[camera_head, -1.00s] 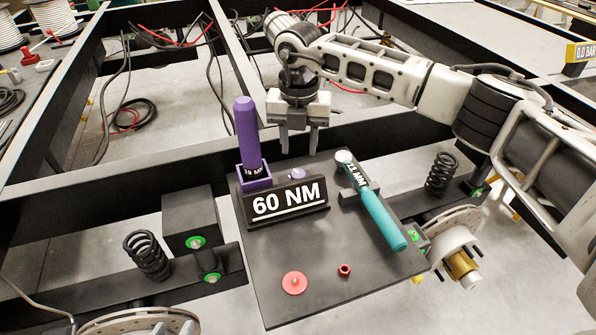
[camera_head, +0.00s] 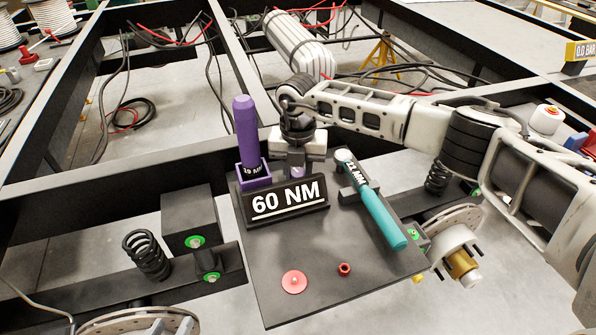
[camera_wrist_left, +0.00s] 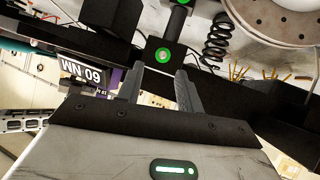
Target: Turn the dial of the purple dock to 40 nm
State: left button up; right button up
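The purple dock's sign (camera_head: 286,199) reads 60 NM. Its small purple dial (camera_head: 297,171) shows just behind the sign, partly covered. A purple-handled tool (camera_head: 246,130) stands upright in the purple holder at the dock's left. The gripper on the arm coming in from the right, my right gripper (camera_head: 297,163), points down at the dial; its fingertips are mostly hidden, so its grip is unclear. My left gripper (camera_wrist_left: 160,88) shows in the left wrist view with its fingers apart and nothing between them. The sign (camera_wrist_left: 82,76) appears upside down there, beyond and left of the fingers.
A teal-handled tool (camera_head: 383,218) lies right of the sign. A red disc (camera_head: 294,282) and a small red nut (camera_head: 344,269) lie on the dark plate (camera_head: 330,300). Black springs (camera_head: 146,254) and frame beams surround the plate.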

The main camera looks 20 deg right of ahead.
pick_arm(q)
jog(key=shift+f, duration=0.15)
pick_arm(e)
jog(key=shift+n, duration=0.5)
jog(key=n+b, duration=0.1)
jog(key=n, duration=0.1)
jog(key=shift+n, duration=0.4)
jog(key=n+b, duration=0.1)
jog(key=n, duration=0.2)
jog(key=shift+n+b, duration=0.3)
jog(key=shift+n, duration=0.5)
pick_arm(q)
jog(key=shift+f, duration=0.5)
pick_arm(e)
jog(key=shift+n, duration=0.4)
pick_arm(q)
jog(key=shift+d, duration=0.1)
pick_arm(e)
jog(key=o, duration=0.7)
